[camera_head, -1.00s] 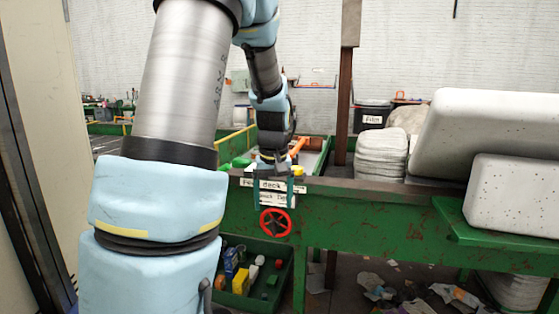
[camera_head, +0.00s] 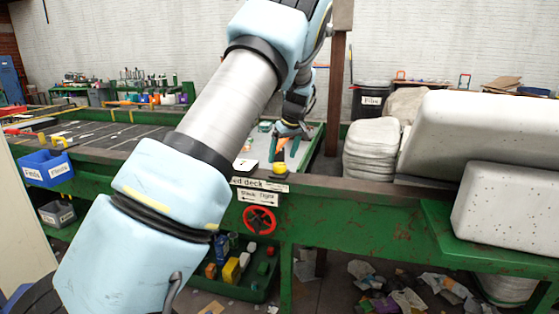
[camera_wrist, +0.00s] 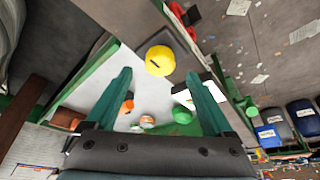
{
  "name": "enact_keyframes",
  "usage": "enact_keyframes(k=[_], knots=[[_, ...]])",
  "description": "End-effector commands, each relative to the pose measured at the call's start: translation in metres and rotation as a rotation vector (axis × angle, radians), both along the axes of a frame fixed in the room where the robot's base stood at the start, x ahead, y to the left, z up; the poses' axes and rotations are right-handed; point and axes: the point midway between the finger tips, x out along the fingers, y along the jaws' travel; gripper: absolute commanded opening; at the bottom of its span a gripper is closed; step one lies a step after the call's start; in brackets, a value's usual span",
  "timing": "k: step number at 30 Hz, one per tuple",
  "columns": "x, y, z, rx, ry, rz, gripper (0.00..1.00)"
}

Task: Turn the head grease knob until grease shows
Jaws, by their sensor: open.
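A round yellow knob-like piece (camera_head: 280,170) sits at the front edge of the green-framed deck, above the labels. In the wrist view the yellow piece (camera_wrist: 160,60) shows a dark slot on its side. I cannot tell for certain that it is the head grease knob. A red handwheel (camera_head: 260,219) is on the green front beam below the labels; part of it shows in the wrist view (camera_wrist: 185,18). My gripper (camera_head: 289,149) is open and empty above the deck, behind the yellow piece. Its fingertips (camera_wrist: 158,74) straddle the yellow piece in the picture without visible contact. No grease is discernible.
A bin of mixed items (camera_head: 262,290) is under the deck. Blue and grey bins (camera_head: 46,168) hang at the left by the dark belt (camera_head: 100,135). White speckled blocks (camera_head: 490,140) stand at the right. Small coloured items, including a green one (camera_wrist: 182,116), lie on the deck.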

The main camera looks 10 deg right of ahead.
Motion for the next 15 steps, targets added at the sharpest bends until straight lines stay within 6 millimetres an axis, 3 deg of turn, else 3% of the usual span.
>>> enact_keyframes(k=[6,15], knots=[[0.012,0.004,-0.029,0.001,0.001,0.001,0.87],[0.017,0.005,-0.042,-0.001,0.000,-0.001,0.87]])
